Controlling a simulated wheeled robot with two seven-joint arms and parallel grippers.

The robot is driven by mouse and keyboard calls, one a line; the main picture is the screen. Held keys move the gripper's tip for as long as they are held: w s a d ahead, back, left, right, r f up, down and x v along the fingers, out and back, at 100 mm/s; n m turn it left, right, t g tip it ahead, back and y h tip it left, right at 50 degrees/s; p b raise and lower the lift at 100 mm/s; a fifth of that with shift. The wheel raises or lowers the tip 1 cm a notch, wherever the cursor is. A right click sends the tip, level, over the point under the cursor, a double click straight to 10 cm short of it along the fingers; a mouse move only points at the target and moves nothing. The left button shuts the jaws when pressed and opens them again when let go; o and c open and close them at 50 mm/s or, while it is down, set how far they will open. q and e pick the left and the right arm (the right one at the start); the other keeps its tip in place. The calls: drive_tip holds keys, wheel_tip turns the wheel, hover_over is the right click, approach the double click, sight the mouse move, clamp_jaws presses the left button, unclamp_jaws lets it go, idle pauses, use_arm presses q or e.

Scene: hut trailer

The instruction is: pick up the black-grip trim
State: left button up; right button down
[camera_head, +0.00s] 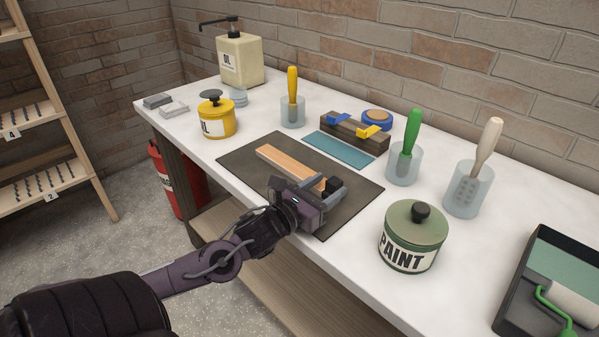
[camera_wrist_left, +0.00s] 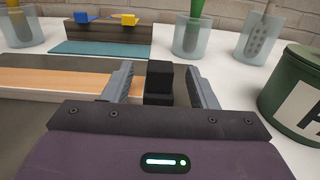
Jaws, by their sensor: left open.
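The black-grip trim is a long light-wood strip (camera_head: 285,162) lying flat on a dark mat (camera_head: 237,158), with a black block grip (camera_head: 334,187) at its near right end. In the left wrist view the wood (camera_wrist_left: 55,80) runs in from the left and the black grip (camera_wrist_left: 159,82) stands upright between the fingers. My left gripper (camera_head: 322,186) is open over that end, one finger on each side of the grip. Gaps show beside the grip in the left wrist view (camera_wrist_left: 157,68). The gripper hides part of the strip's near end. My right gripper is not in view.
A green paint tin (camera_head: 412,238) stands close to the right of the gripper. A yellow tin (camera_head: 216,118) stands at the left.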

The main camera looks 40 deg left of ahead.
sight(339, 179)
use_arm(q)
drive_tip(key=shift+w+d, duration=0.15)
drive_tip(key=shift+w, duration=1.15)
drive_tip(key=shift+w+d, duration=0.1)
drive_tip(key=shift+w, duration=1.15)
drive_tip(key=shift+c, duration=0.2)
drive_tip(key=c, duration=1.1)
drive_tip(key=shift+r, duration=0.15)
